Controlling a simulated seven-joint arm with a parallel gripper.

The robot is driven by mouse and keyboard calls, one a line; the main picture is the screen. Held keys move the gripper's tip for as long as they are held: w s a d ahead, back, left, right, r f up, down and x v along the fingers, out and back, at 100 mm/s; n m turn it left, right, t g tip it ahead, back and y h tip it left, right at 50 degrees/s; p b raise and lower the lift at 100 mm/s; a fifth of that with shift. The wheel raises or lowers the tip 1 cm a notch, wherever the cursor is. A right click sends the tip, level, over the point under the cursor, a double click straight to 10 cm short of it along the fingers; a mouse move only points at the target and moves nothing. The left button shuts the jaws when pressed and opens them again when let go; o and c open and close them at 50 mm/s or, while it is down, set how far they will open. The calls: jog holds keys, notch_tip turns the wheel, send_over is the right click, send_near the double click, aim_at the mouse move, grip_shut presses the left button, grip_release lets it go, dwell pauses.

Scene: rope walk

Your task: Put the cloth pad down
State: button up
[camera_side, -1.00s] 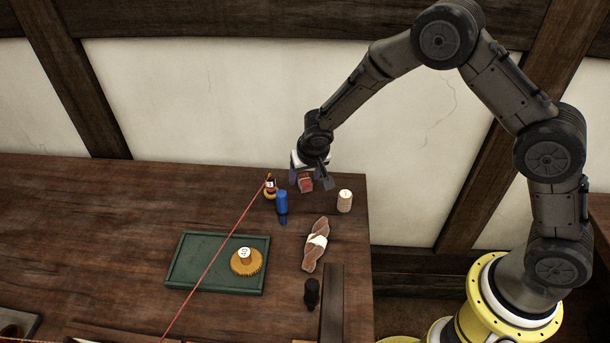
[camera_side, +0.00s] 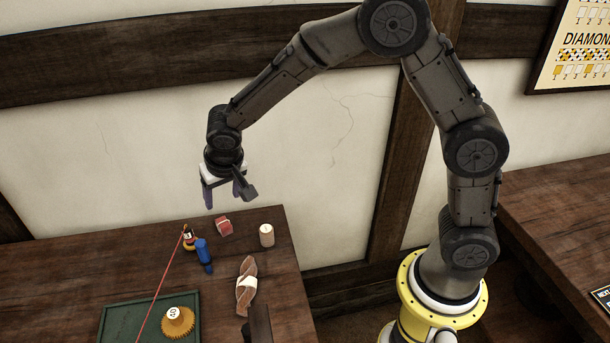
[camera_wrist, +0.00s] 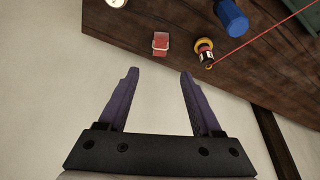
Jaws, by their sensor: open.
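The cloth pad (camera_side: 223,226), a small red folded block with a pale band, lies on the wooden table near its far edge. It also shows in the wrist view (camera_wrist: 160,43), beyond the fingertips. My gripper (camera_side: 223,205) is open and empty, raised above the far edge of the table and apart from the pad. In the wrist view my gripper (camera_wrist: 158,72) shows its two purple fingers spread, with nothing between them.
A brown twist with a white band (camera_side: 246,285) and a green tray (camera_side: 120,318) lie nearer.

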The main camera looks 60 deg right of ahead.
jog(key=s+d+r, duration=0.5)
jog(key=s+r, duration=0.2)
jog(key=r, duration=0.2)
jog(key=s+d+r+n+y, duration=0.1)
jog(key=s+d+r+n, duration=0.1)
jog(key=s, duration=0.9)
jog(key=s+d+r+n+t, duration=0.1)
jog(key=s+d+r+n, duration=0.1)
jog(key=s, duration=0.9)
jog(key=shift+s+d+r+y, duration=0.15)
jog(key=shift+s+r+y, duration=0.05)
jog(key=shift+s+y, duration=0.2)
